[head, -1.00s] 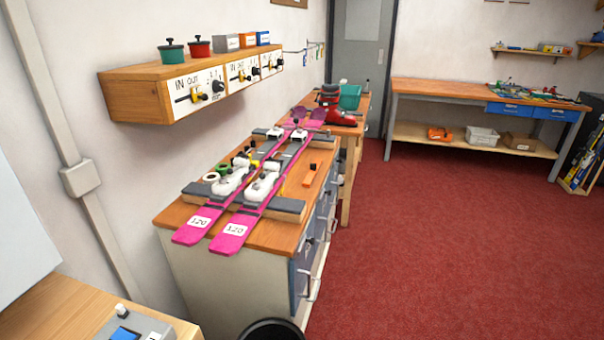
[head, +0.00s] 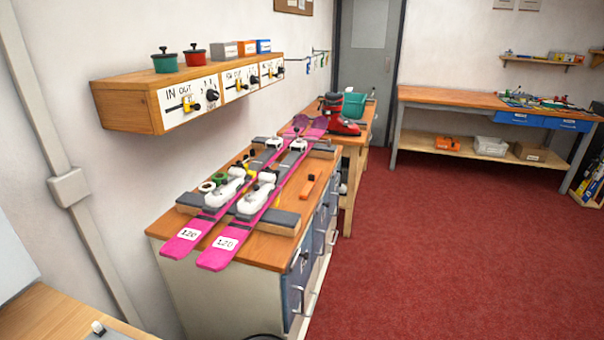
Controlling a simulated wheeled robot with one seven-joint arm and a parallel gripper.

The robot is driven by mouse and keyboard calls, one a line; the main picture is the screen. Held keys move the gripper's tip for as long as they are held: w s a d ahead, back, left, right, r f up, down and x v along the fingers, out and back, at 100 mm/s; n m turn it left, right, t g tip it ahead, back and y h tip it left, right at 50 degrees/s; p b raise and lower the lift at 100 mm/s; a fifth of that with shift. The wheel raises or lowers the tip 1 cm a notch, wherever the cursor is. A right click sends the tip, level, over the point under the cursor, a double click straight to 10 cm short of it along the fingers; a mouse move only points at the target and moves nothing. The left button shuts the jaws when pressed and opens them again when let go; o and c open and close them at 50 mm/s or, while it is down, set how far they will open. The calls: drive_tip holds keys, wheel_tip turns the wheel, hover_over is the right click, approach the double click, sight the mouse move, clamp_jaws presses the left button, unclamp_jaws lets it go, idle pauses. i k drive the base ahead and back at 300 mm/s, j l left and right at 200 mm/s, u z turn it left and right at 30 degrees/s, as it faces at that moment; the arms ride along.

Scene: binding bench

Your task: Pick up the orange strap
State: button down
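A small orange strip (head: 307,187), which looks like the orange strap, lies on the bare wooden top of the ski bench (head: 262,250), to the right of the skis. It has a dark spot or piece near its upper end. A pair of pink skis (head: 236,228) labelled 120 rests lengthwise on dark supports on the same bench. My gripper is not in view.
A wooden wall box (head: 128,108) with dials juts out above the bench's left side. Behind the bench, another table (head: 372,110) holds a red boot (head: 343,126) and a green bin (head: 354,106). Red floor (head: 430,260) right of the bench is clear.

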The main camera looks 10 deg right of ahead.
sight(312, 177)
drive_tip(key=i+l+z, duration=0.3)
drive_tip(key=i, duration=0.25)
drive_tip(key=i+l+z, duration=0.3)
drive_tip(key=i, duration=0.25)
drive_tip(key=i+j+z, duration=0.1)
drive_tip(key=i+z, duration=0.2)
drive_tip(key=i, duration=0.25)
drive_tip(key=i+u, duration=0.2)
drive_tip(key=i, duration=0.2)
drive_tip(key=i+l+u, duration=0.2)
drive_tip(key=i, duration=0.15)
drive_tip(key=i+l+u, duration=0.35)
drive_tip(key=i+u, duration=0.15)
drive_tip(key=u, duration=0.25)
drive_tip(key=i+l+u, duration=0.2)
drive_tip(key=u, duration=0.3)
drive_tip(key=i+l+u, duration=0.2)
drive_tip(key=u, duration=0.25)
drive_tip(key=i+l+u, duration=0.1)
drive_tip(key=l+u, duration=0.4)
drive_tip(key=j, duration=0.1)
